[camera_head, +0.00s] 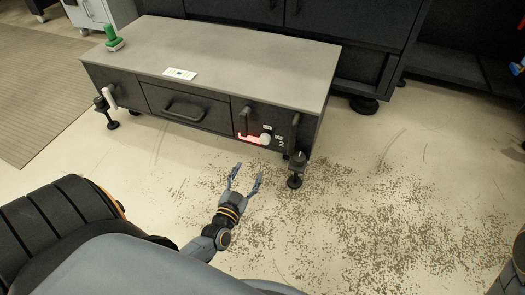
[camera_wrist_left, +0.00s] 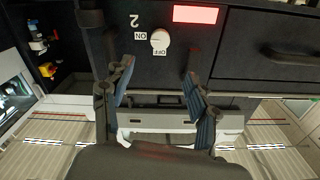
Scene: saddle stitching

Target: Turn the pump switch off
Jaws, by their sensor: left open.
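The pump switch is a round white knob (camera_head: 265,139) on the right front panel of the low dark cabinet (camera_head: 240,60). The knob also shows in the left wrist view (camera_wrist_left: 160,40), which looks upside down, with small ON and OFF labels beside it and a figure 2. Which label the knob points at is too small to tell. A red display (camera_head: 248,137) beside it is lit. My left gripper (camera_head: 248,172) is open and empty, in front of and below the knob, apart from it. In the left wrist view the knob lies just beyond the gap between its fingers (camera_wrist_left: 158,78).
Vertical dark handles (camera_head: 294,132) and (camera_head: 244,121) flank the knob. A drawer handle (camera_head: 184,112) is to the left. A black cabinet foot (camera_head: 296,170) stands near my gripper's right. A green object (camera_head: 112,35) and a white card (camera_head: 180,73) lie on top. The speckled floor in front is clear.

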